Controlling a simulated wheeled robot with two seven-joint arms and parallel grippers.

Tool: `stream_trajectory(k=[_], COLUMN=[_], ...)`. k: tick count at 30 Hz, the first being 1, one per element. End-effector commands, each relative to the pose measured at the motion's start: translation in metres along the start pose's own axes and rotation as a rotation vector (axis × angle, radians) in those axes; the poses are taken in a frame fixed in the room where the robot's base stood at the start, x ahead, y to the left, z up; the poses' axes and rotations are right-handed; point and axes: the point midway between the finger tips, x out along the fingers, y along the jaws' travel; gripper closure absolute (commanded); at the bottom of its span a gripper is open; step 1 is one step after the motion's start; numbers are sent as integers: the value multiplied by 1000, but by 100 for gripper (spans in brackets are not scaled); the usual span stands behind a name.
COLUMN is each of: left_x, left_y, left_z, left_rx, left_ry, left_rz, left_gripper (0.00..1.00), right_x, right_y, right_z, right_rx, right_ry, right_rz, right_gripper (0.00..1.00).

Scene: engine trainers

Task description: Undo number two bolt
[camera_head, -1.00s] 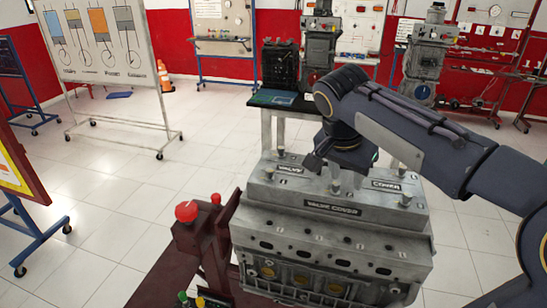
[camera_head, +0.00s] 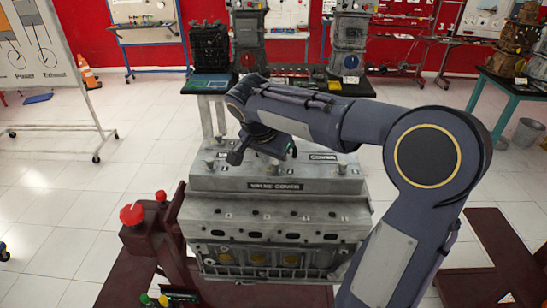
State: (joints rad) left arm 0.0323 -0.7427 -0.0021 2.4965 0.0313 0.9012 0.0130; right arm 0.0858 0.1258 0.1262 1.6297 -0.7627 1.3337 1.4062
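The grey engine block (camera_head: 275,225) stands in the middle, with the valve cover (camera_head: 300,186) on top. Small bolts stick up from the cover. One is at the left front (camera_head: 209,165), one near the front middle (camera_head: 274,168) and one at the right front (camera_head: 342,168). The number marks are too small to read. My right gripper (camera_head: 257,153) points down over the left-middle part of the cover. Its fingertips are dark and partly hidden by its wrist, so I cannot tell its opening or whether it touches a bolt. My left gripper is out of view.
A dark red stand (camera_head: 150,235) with a red knob (camera_head: 132,213) is left of the engine. A table (camera_head: 345,86) with engine parts stands behind. A white display board (camera_head: 40,80) is at the left. Tiled floor is open at the left.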

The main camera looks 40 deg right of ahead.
Motion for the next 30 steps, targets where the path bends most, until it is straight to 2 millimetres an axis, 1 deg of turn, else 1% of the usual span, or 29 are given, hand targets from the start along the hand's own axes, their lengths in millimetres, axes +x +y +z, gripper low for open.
stream_trajectory(k=[2, 3, 9, 12, 23, 30], left_x=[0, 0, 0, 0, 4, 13], left_y=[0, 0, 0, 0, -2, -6], left_z=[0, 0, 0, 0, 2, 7], left_rx=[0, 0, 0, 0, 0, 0], left_ry=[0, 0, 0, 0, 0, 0], left_rz=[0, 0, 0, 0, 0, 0], left_gripper=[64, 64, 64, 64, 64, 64], right_x=[0, 0, 0, 0, 0, 1], right_y=[0, 0, 0, 0, 1, 2], right_z=[0, 0, 0, 0, 0, 0], right_rx=[0, 0, 0, 0, -44, -182], right_ry=[0, 0, 0, 0, 2, 3], right_rz=[0, 0, 0, 0, -22, -81], right_gripper=[61, 64, 90, 100, 100, 100])
